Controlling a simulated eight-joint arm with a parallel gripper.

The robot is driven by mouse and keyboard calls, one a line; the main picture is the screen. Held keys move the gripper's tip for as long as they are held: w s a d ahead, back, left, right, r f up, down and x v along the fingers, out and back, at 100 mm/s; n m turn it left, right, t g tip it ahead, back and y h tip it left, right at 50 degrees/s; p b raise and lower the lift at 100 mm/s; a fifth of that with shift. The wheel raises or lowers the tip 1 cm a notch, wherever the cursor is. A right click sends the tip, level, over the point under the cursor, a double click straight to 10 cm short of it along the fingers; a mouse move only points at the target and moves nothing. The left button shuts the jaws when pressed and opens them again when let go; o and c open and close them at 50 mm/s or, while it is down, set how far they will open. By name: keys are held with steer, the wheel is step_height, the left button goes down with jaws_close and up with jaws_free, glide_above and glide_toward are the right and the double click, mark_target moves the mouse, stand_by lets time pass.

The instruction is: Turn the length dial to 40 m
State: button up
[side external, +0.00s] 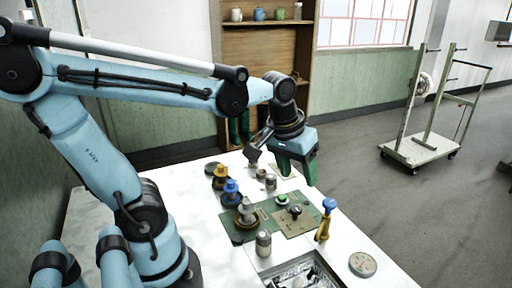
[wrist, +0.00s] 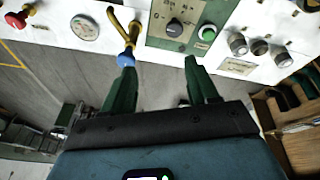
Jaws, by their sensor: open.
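The length dial appears to be the black knob (side external: 294,210) on a green panel (side external: 310,226) on the white table. It also shows in the wrist view (wrist: 174,28), near the top, with small marks on the panel around it that are too small to read. My gripper (side external: 299,178) is open and empty, its green fingers above the table beyond the knob. In the wrist view the fingertips (wrist: 159,65) are apart, below the panel's edge in the picture, and do not touch the knob.
A green button (side external: 282,199) sits beside the knob. A yellow lever with a blue top (side external: 325,218) stands near the panel and close to one fingertip in the wrist view.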

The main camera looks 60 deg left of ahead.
mark_target(296, 208)
steer(key=shift+w+a+f+n+g, duration=0.5)
steer(key=shift+f+n, duration=0.25)
steer(key=shift+f, duration=1.35)
steer(key=shift+w+a+f+n+g, duration=0.4)
steer(key=shift+f+n+g, duration=0.3)
steer(key=shift+f, duration=1.35)
steer(key=shift+w+a+f+n+g, duration=0.45)
steer(key=shift+f+n, duration=0.3)
steer(key=shift+f, duration=1.35)
steer(key=c, duration=1)
steer(key=shift+c, duration=0.2)
